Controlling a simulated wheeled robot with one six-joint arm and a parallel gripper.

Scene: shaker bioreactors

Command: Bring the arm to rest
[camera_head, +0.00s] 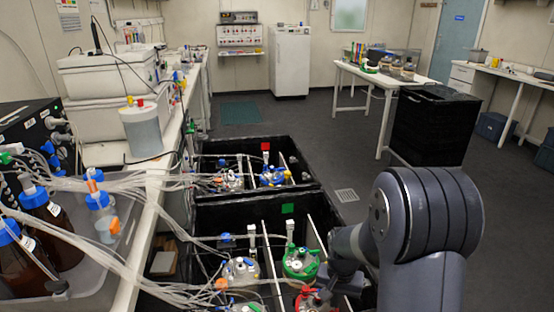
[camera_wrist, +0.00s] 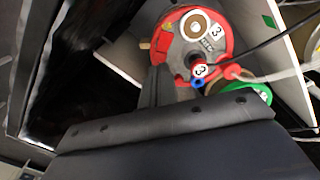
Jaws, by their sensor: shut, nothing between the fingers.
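My arm (camera_head: 425,225) rises at the lower right of the head view, bent at a large grey joint, and reaches down and left over the near black shaker box (camera_head: 230,212). In the wrist view my gripper (camera_wrist: 157,82) is shut and empty, its dark body filling the lower part. Just beyond it is a red-lidded bioreactor (camera_wrist: 212,45) marked 3. I cannot tell whether the fingers touch it. A red lid also shows beside the arm in the head view (camera_head: 308,299). The fingertips are hidden in the head view.
Green-lidded (camera_head: 300,263) and other bioreactors with tubes stand in the near box. A second shaker box (camera_head: 290,146) lies behind. A bench (camera_head: 150,225) with bottles and trailing tubes runs along the left. A black cabinet (camera_head: 432,125) stands behind my arm. Floor (camera_head: 515,225) at right is clear.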

